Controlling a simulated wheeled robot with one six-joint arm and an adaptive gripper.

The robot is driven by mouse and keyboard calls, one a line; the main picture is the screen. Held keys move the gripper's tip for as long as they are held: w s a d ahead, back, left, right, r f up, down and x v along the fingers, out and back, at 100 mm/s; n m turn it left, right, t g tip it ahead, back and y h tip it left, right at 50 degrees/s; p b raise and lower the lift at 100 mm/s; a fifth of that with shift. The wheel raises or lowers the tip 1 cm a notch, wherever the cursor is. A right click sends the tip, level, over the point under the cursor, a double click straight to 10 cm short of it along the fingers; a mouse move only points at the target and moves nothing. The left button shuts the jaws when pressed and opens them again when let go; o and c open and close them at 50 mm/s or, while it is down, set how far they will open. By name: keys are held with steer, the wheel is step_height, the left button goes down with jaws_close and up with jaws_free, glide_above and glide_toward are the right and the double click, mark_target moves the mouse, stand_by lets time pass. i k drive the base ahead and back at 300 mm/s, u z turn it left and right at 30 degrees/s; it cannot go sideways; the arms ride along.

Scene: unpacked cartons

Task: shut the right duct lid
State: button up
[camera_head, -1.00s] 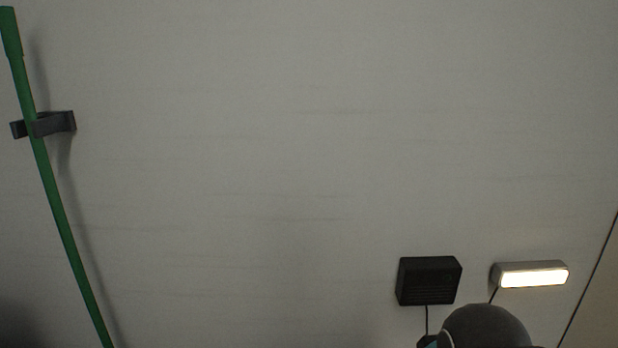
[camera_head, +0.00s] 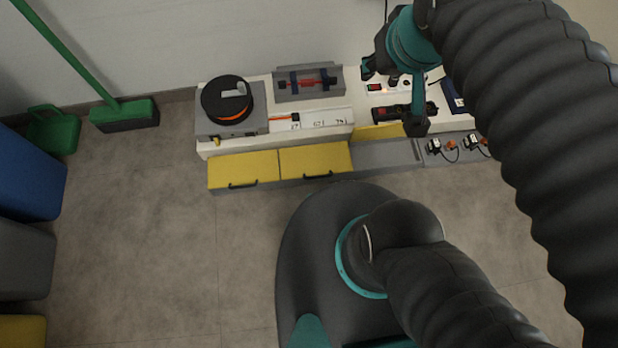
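A grey duct runs along the front of the white bench. Two yellow lids, the left one (camera_head: 243,168) and the middle one (camera_head: 314,158), lie flat and closed, each with a dark handle. To their right, a grey duct section (camera_head: 388,154) shows uncovered. A yellow strip, seemingly the raised right duct lid (camera_head: 378,132), stands along its back edge, partly hidden by my gripper. My gripper (camera_head: 392,98) is above the bench behind that lid, its two dark fingers apart. I see nothing between them. I cannot tell whether a finger touches the lid.
Plugs with cables (camera_head: 447,147) lie right of the open duct. A green broom (camera_head: 124,113) leans left. The floor in front is clear.

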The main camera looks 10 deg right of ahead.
mark_target(386, 126)
steer(key=k, duration=0.75)
steer(key=u, duration=0.75)
steer(key=i, duration=0.9)
steer(key=z, duration=0.5)
steer(key=k, duration=0.9)
steer(key=z, duration=0.85)
steer(key=i, duration=0.95)
